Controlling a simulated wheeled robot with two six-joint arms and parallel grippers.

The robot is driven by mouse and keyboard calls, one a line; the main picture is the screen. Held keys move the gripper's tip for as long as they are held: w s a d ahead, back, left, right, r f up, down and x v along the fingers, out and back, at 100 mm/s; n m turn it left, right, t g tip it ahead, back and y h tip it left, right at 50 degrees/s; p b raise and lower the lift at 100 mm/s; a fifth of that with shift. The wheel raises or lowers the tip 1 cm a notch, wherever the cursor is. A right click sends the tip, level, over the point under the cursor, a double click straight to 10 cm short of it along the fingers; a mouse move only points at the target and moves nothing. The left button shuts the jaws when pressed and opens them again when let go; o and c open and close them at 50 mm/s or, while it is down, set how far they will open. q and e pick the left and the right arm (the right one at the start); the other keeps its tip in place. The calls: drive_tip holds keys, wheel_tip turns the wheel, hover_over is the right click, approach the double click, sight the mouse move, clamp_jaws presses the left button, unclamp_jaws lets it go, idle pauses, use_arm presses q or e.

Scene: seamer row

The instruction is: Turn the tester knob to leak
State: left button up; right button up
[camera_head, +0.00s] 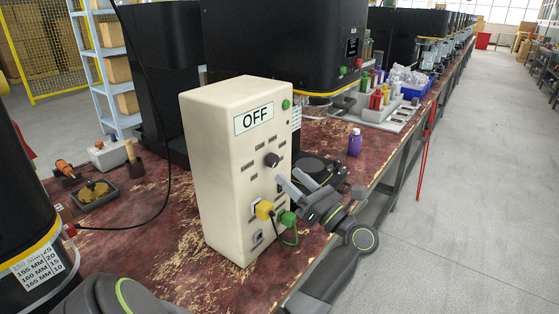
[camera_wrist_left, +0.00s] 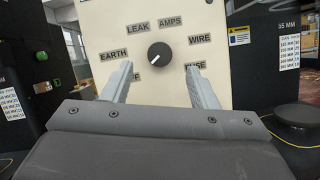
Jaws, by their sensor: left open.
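The tester (camera_head: 225,180) is a tall cream box on the worn red bench, and its display (camera_head: 254,116) reads OFF. Its round black knob (camera_head: 271,160) is on the front face and also shows in the left wrist view (camera_wrist_left: 160,56). The knob's white mark points to the lower left, towards the partly hidden OFF label. The LEAK label (camera_wrist_left: 138,28) is above left of the knob. My left gripper (camera_head: 290,178) is open and empty, just in front of and below the knob, with its fingers (camera_wrist_left: 160,78) apart on either side. My right gripper is not in view.
A yellow plug (camera_head: 264,209) and a green plug (camera_head: 288,218) with a cable sit low on the tester's face. A purple bottle (camera_head: 355,142) and black machines (camera_head: 285,45) stand behind. The aisle (camera_head: 470,190) on the right is clear.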

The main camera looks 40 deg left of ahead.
sight(275, 163)
use_arm(q)
drive_tip(key=p+x, duration=0.1)
drive_tip(key=x, duration=0.3)
drive_tip(key=shift+a+r, duration=0.15)
drive_tip(key=shift+a, duration=0.4)
